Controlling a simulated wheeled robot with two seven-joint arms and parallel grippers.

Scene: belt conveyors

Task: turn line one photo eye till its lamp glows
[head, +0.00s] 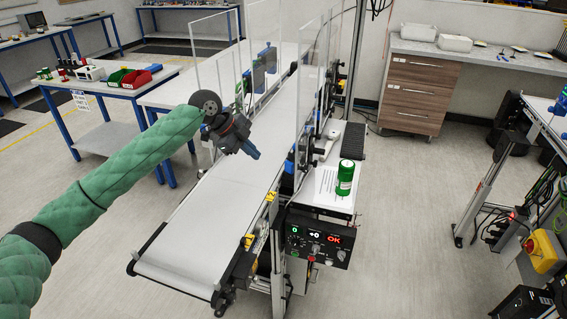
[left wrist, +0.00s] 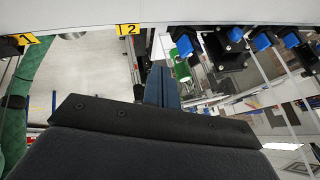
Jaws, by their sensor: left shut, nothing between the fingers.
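The conveyor's near side rail carries small yellow tags (head: 248,240) and (head: 270,197). In the left wrist view they read 1 (left wrist: 25,39) and 2 (left wrist: 128,29). Small fittings sit by the tags, but I cannot make out which is line one's photo eye or whether a lamp glows. My left gripper (head: 254,153) is above the white belt (head: 230,195), left of the tagged rail and touching nothing. Its blue-grey fingers (left wrist: 160,88) are shut and empty. My right gripper is out of view.
A control box (head: 318,238) with lit displays, one reading OK, hangs at the belt's right. A green canister (head: 345,178) stands on the shelf above it. Clear upright panels (head: 307,85) flank the far belt. The near belt is empty.

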